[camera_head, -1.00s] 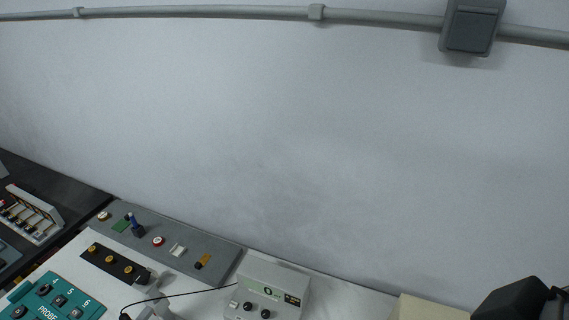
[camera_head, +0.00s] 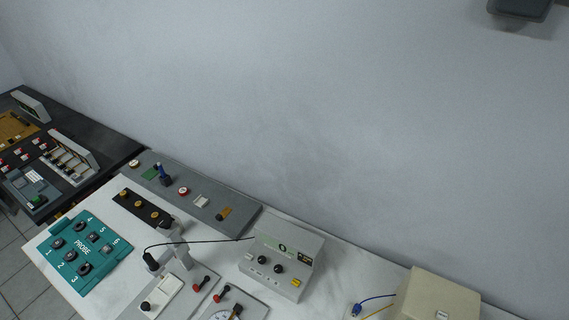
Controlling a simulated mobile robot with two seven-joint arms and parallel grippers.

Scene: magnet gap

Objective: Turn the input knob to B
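A grey box (camera_head: 290,245) with a sloped face stands on the white table, right of the middle of the lower picture. Neither of my grippers is in view.
A grey stand (camera_head: 178,258) with a black cable is left of the box. A beige box (camera_head: 437,296) is right.

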